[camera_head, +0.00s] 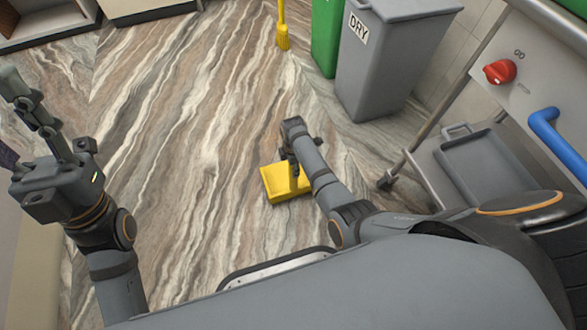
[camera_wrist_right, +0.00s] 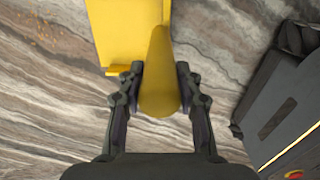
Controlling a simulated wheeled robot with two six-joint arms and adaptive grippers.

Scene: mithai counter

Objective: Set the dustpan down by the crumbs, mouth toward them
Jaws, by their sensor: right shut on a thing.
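The yellow dustpan (camera_head: 278,184) is low over or on the floor in front of me; I cannot tell if it touches. My right gripper (camera_head: 292,164) is shut on its handle. In the right wrist view the fingers (camera_wrist_right: 158,98) close around the round yellow handle (camera_wrist_right: 160,75), and the pan (camera_wrist_right: 118,35) extends up and left. Small orange crumbs (camera_wrist_right: 42,28) lie on the floor left of the pan, apart from it. I cannot make them out in the head view. My left gripper (camera_head: 38,118) is raised at the left, away from the dustpan; its finger gap is unclear.
A yellow broom (camera_head: 283,36) stands at the top. A green bin (camera_head: 326,38) and a grey bin marked DRY (camera_head: 385,60) stand upper right. A metal cart (camera_head: 440,165) with a grey tray (camera_head: 482,162) is at right. The floor (camera_head: 180,130) left of the dustpan is clear.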

